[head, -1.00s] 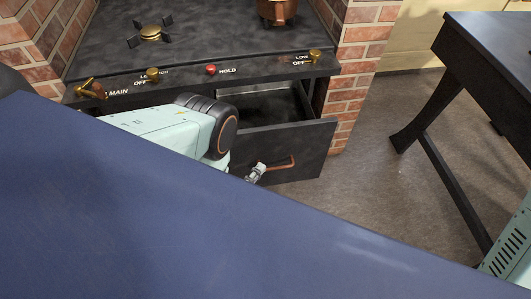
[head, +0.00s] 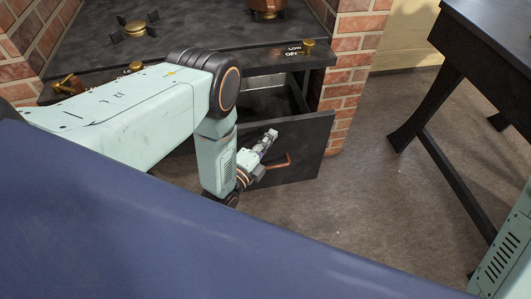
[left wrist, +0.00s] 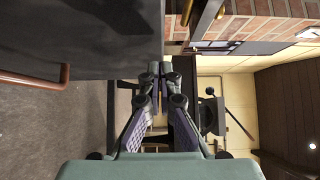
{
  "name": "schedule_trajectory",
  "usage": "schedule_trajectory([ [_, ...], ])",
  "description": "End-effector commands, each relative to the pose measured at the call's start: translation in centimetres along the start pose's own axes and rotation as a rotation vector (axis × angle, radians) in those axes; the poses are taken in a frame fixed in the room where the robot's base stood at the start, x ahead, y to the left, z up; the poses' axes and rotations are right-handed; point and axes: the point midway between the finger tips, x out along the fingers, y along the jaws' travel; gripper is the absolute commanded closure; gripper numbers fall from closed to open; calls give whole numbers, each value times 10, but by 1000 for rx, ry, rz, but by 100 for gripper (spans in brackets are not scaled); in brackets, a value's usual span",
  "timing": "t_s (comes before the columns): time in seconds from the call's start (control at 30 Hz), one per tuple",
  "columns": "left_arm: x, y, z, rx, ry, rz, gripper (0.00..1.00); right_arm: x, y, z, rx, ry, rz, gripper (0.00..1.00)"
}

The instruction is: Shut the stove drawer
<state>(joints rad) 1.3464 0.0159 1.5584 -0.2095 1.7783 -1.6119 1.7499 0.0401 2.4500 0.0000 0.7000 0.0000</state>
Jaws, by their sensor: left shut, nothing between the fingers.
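The dark stove drawer (head: 308,150) stands pulled out below the stove's control panel, with part of its interior showing behind its front. A copper-coloured handle (head: 280,163) is on the drawer front. My left gripper (head: 270,136) is shut and empty, in front of the drawer front and just above the handle; I cannot tell whether it touches. In the left wrist view the shut fingers (left wrist: 159,72) point past the edge of the dark drawer front (left wrist: 95,40), with the handle (left wrist: 35,82) off to the left. My left arm hides the drawer's left part. My right gripper is not in view.
The stove (head: 190,28) has a burner (head: 135,28), a copper pot (head: 267,8) and brass knobs (head: 308,46). A brick pillar (head: 352,75) stands right of the drawer. A dark table (head: 490,45) is at the right. The floor (head: 375,190) between is clear.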

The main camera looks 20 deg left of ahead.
Motion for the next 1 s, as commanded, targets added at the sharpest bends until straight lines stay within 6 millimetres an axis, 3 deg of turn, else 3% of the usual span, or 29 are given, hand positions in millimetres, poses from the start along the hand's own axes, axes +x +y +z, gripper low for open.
schedule_trajectory([
  [0.2, 12, 0, 12, 0, 1, -2, 100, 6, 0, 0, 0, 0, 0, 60],
  [0.73, 17, 0, 17, -1, 1, -2, 100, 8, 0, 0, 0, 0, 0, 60],
  [1.0, 48, 1, 49, 2, -3, -7, 100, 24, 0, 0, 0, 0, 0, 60],
])
